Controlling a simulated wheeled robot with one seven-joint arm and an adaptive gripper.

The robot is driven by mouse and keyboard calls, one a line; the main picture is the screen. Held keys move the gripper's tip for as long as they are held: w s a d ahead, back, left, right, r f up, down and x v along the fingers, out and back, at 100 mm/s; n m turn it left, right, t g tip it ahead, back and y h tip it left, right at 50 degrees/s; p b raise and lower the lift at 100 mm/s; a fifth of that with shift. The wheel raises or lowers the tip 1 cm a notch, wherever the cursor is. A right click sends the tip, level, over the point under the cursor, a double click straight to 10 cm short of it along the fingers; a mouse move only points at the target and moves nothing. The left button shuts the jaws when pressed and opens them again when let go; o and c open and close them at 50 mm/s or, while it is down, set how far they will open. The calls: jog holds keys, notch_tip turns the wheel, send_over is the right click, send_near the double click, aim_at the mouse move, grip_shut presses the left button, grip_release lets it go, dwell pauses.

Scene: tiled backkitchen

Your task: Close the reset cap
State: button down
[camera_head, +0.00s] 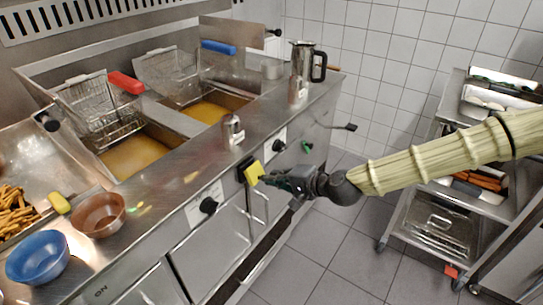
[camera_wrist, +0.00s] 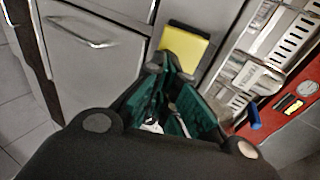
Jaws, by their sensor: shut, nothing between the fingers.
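The reset cap, a yellow flap (camera_head: 254,172), is on the front panel of the fryer, on a dark housing. It looks tilted out from the panel; its exact angle is hard to tell. My gripper (camera_head: 270,181) is just right of the cap, with its fingers shut and empty, pointing at it. In the wrist view, the yellow cap (camera_wrist: 186,42) is just beyond the fingertips of my gripper (camera_wrist: 174,67). The tips overlap its lower edge in the picture; I cannot tell whether they touch it. The cap's hinge is hidden.
The fryer (camera_head: 175,165) has black knobs (camera_head: 208,206) and door handles below the panel. A steel pot (camera_head: 302,70), a shaker (camera_head: 232,130), a brown bowl (camera_head: 98,214) and a blue bowl (camera_head: 38,257) stand on top. A trolley (camera_head: 440,225) is at right; floor between is clear.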

jog(key=shift+w+a+f+b, duration=0.15)
jog(key=shift+a+f+b, duration=0.15)
jog(key=shift+f+b, duration=0.55)
jog(key=shift+w+a+f+b, duration=0.15)
jog(key=shift+a+f+b, duration=0.15)
jog(key=shift+f+b, duration=0.5)
jog(key=shift+r, duration=0.15)
jog(key=shift+r, duration=0.1)
jog(key=s+d+r, duration=0.2)
jog(key=s+d, duration=0.6)
jog(key=d, duration=0.3)
jog(key=shift+s, duration=0.3)
